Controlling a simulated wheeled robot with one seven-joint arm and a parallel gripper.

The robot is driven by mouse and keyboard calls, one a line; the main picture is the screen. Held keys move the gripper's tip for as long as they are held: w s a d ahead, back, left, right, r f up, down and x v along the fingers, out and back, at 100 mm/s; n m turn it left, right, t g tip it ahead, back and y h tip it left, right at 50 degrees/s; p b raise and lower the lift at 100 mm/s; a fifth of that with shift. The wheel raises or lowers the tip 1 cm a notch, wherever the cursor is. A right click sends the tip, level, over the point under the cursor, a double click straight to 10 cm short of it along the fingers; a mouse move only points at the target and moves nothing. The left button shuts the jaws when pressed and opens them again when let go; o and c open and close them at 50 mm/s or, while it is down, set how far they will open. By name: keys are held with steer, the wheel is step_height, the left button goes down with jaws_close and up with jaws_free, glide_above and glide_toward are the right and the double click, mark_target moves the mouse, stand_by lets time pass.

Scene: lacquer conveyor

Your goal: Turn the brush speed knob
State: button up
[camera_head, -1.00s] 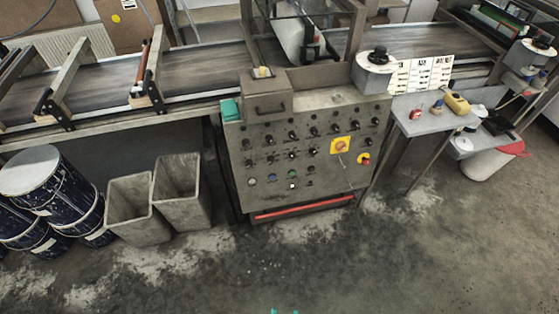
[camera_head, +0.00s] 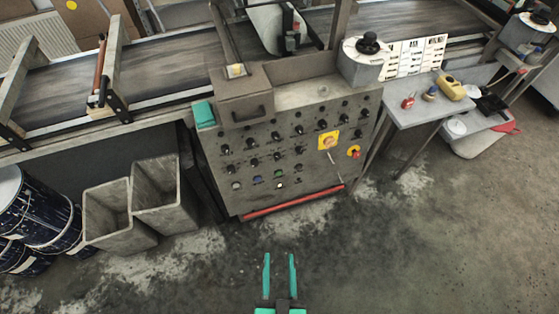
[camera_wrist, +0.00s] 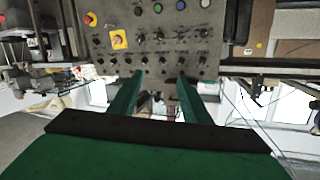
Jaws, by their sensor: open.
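The control panel (camera_head: 240,185) is a worn grey box front with rows of small black knobs (camera_head: 299,131), a yellow square switch, a red button and several coloured buttons. I cannot tell which knob is the brush speed knob, as no label is readable. My gripper (camera_head: 280,256) is open and empty, with two green fingers, over the floor in front of the panel in the head view. In the wrist view the panel (camera_wrist: 190,25) appears upside down, and the fingers of my gripper (camera_wrist: 162,80) point at its knob rows without clear contact.
A red bar (camera_head: 293,203) runs along the panel's lower edge. Two grey bins (camera_head: 120,217) and dark drums (camera_head: 35,215) stand at the left. A small table (camera_head: 418,107) with bottles stands at the right. The floor before the panel is clear.

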steer(key=w+f+m+t, duration=0.1)
steer(key=w+f, duration=0.3)
steer(key=w, duration=0.2)
steer(key=w+f+m, duration=0.1)
steer(key=w+f, duration=0.2)
steer(key=w, duration=0.3)
steer(key=m+y, duration=0.2)
glide_toward(278, 158)
steer(key=shift+t, duration=0.4)
steer(key=w, duration=0.5)
steer(key=w+a, duration=0.1)
steer(key=w, duration=0.1)
steer(key=shift+w+a+f, duration=0.1)
steer(key=shift+w+f, duration=0.15)
steer(key=shift+f, duration=0.1)
steer(key=shift+c, duration=0.4)
steer(key=c, duration=1)
